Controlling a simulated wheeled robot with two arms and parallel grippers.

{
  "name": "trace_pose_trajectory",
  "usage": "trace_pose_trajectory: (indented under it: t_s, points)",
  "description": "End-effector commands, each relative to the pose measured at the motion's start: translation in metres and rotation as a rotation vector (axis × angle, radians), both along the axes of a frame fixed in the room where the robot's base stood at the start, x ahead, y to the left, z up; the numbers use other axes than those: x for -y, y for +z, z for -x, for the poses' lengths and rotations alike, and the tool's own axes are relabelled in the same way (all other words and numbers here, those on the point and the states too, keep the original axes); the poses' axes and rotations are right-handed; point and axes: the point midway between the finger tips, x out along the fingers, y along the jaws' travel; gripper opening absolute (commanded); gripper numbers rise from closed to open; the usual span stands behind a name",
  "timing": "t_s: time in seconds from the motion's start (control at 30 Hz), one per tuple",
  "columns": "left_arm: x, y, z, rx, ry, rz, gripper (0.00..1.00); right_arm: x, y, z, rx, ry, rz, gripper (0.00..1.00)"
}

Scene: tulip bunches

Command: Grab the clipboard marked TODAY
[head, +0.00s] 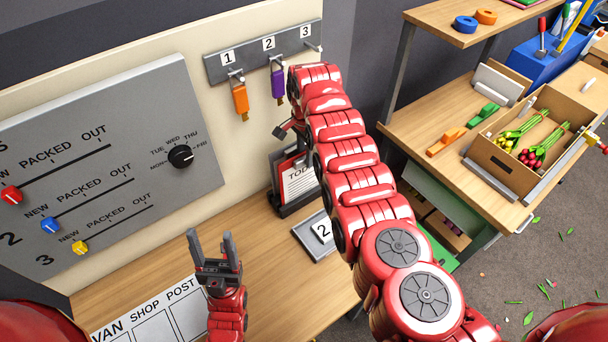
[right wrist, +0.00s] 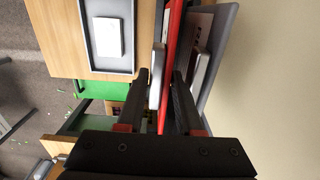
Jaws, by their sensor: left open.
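The clipboard marked TODAY (head: 299,182) is red with a white sheet and stands in a dark rack on the wooden table, partly hidden by my right arm. Its red board shows edge-on in the right wrist view (right wrist: 173,38). My right gripper (right wrist: 166,75) is open, its two fingers on either side of the red board's edge line; contact cannot be made out. In the head view the right gripper (head: 285,130) is mostly hidden, just above the rack. My left gripper (head: 226,247) is open and empty over the table, near the van shop post sheet (head: 155,325).
Orange (head: 241,100) and purple (head: 278,83) tags hang from the numbered wall strip (head: 262,50). A slider panel (head: 100,150) covers the left wall. A shelf with a tulip box (head: 492,157) stands right.

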Motion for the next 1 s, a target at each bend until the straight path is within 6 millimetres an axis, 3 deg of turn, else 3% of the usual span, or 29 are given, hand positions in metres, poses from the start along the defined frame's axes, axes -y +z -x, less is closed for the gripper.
trace_pose_trajectory:
  t_s: [0.03,0.17,1.0]
  points:
    - [0.0,-0.0001,0.0,0.0,0.0,0.0,0.6,-0.0001,0.0,0.0001,0.0,0.0,0.0,0.24]
    - [0.0,-0.0001,0.0,0.0,0.0,0.0,0.6,-0.0002,-0.0001,0.0001,0.0,0.0,0.0,0.01]
    - [0.0,0.0,0.0,0.0,0.0,0.0,0.6,-0.0002,0.0003,0.0001,0.0,0.0,0.0,0.0]
